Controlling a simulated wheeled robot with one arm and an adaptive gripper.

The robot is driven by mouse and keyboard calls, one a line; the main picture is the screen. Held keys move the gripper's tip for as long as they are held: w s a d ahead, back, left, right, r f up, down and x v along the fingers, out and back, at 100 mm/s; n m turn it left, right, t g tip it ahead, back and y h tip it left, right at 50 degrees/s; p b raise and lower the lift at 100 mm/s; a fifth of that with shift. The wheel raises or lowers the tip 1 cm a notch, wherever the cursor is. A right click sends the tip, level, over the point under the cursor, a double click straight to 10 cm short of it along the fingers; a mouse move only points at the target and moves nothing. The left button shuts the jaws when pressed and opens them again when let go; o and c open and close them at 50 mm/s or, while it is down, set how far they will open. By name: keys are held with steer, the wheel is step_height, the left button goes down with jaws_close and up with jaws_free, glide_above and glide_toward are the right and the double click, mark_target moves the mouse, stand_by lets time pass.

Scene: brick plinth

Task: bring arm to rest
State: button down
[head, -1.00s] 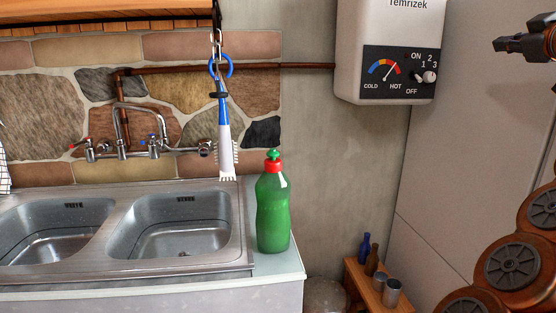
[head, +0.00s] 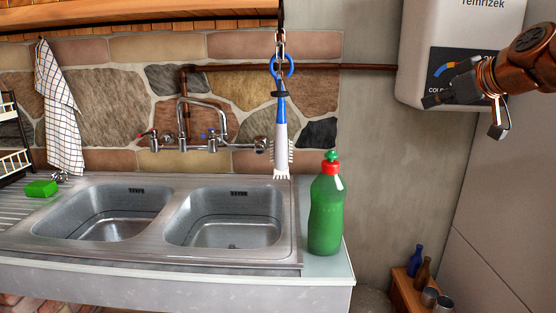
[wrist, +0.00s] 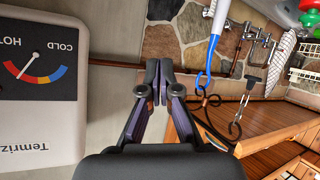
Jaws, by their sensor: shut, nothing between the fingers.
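My gripper (head: 436,98) is at the upper right of the head view, in front of the white water heater (head: 460,30) and covering part of its dial panel. In the wrist view my gripper (wrist: 158,88) points forward with its two dark fingers close together, shut and empty. Bare wall and a copper pipe lie beyond the fingertips there. The heater (wrist: 40,75) fills the left of the wrist view, upside down. My gripper appears to touch nothing, though its gap to the heater cannot be told.
A blue-and-white brush (head: 281,135) hangs from a hook above the double sink (head: 225,219). A green bottle (head: 326,217) stands on the counter's right end. A checked towel (head: 58,110) and green sponge (head: 41,188) are at left. Bottles and cups stand on a low wooden shelf (head: 402,285).

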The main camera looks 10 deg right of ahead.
steer(key=s+a+f+g+y, duration=0.1)
steer(key=s+a+f+g, duration=0.35)
steer(key=a+f, duration=0.65)
steer(key=s+a+f+g, duration=0.3)
steer(key=s+a+f, duration=0.2)
steer(key=a+f, duration=0.65)
steer(key=s+a+f+m+g+h, duration=0.15)
steer(key=s+f+g, duration=0.25)
steer(key=s+f, duration=0.75)
steer(key=s+f+m+g+h, duration=0.2)
steer(key=s+f+m+g, duration=0.15)
steer(key=s+f, duration=0.85)
steer(key=b+x, duration=0.8)
steer(key=b, duration=0.2)
steer(key=s+p+v, duration=0.2)
steer(key=p+v, duration=1)
steer(key=v, duration=0.1)
steer(key=s+r+p+v, duration=0.1)
steer(key=s+p+v, duration=0.2)
steer(key=p+v, duration=1)
steer(key=shift+s+d+t, duration=0.3)
steer(key=shift+s+d, duration=0.1)
steer(key=shift+s, duration=0.1)
steer(key=c, duration=1.9)
jaws_free()
